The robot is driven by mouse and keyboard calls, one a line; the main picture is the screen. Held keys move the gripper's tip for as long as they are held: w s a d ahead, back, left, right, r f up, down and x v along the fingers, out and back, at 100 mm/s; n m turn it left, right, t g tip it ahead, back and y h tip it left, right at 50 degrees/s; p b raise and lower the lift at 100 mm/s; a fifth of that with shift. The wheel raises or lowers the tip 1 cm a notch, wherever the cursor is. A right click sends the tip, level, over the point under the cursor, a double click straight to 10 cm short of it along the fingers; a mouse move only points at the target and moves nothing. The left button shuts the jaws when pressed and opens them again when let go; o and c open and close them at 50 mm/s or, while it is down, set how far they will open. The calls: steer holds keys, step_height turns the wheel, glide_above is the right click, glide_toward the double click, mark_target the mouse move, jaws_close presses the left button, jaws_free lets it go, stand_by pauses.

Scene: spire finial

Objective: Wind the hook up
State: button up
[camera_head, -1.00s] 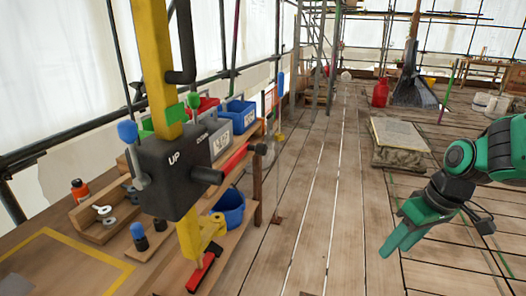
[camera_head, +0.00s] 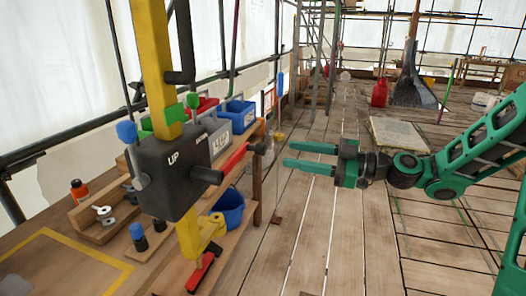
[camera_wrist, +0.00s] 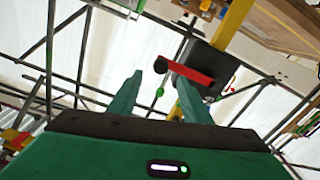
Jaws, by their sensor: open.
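The winch is a dark box (camera_head: 175,172) marked UP, with a second partly hidden word, on a yellow post (camera_head: 157,60). Its crank has a red arm (camera_head: 234,159) pointing right and ending in a black knob (camera_head: 261,148). My gripper (camera_head: 287,154) is open and empty, its fingers level and pointing left at the knob, a short way to its right. In the wrist view the knob (camera_wrist: 161,65) and red arm (camera_wrist: 190,73) appear just beyond the fingertips (camera_wrist: 158,78). I cannot pick out the hook with certainty.
A wooden bench (camera_head: 60,245) with blue bins (camera_head: 240,113), a blue bucket (camera_head: 229,208) and loose parts lies around the winch. A red-handled lever (camera_head: 201,272) sits below it. A stone block (camera_head: 398,134) stands behind my arm. The plank floor in the middle is mostly clear.

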mark_target(265, 150)
steer(key=x, duration=0.9)
steer(key=shift+w+a+f, duration=0.1)
steer(key=shift+a, duration=0.2)
jaws_close()
